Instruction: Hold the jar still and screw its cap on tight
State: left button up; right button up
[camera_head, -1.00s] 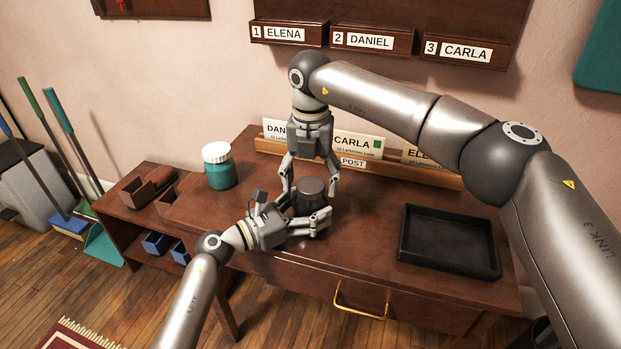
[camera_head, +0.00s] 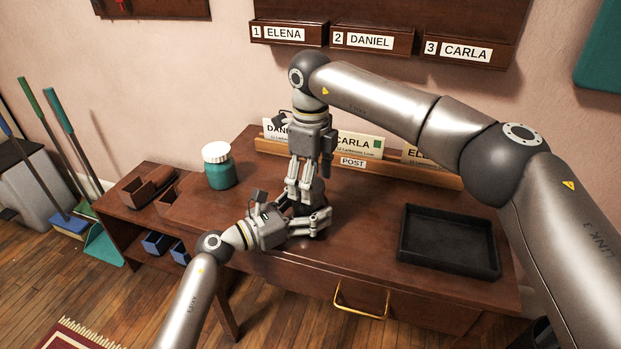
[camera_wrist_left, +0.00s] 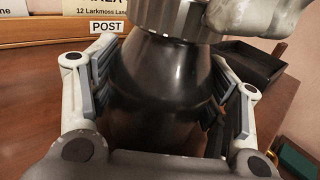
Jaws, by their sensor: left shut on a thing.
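The dark, glossy jar (camera_wrist_left: 158,85) stands upright on the desk and fills the middle of the left wrist view. My left gripper (camera_head: 318,220) is shut on its body, with padded fingers on both sides. A grey ridged cap (camera_wrist_left: 172,14) sits at the jar's top, cut off by the upper edge of that view. My right gripper (camera_head: 303,198) points down from above, its fingers at the height of the cap. One of its pale fingers shows close to the cap's right side in the wrist view. Its grip is hidden in the head view, where it covers most of the jar.
A black tray (camera_head: 449,268) lies on the desk at the right. A teal jar with a white lid (camera_head: 218,172) stands at the left. A wooden card rack marked POST (camera_head: 395,171) runs behind my right gripper. The desk between jar and tray is clear.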

jog(key=n, duration=0.7)
dwell(0.3)
jog(key=c, duration=1.3)
jog(key=m, duration=0.3)
jog(key=shift+m, duration=0.4)
jog(key=m, duration=0.3)
jog(key=shift+f+m, duration=0.1)
jog(key=shift+m, duration=0.2)
jog(key=m, duration=0.7)
jog(key=shift+f, duration=0.1)
jog(key=shift+c, duration=0.2)
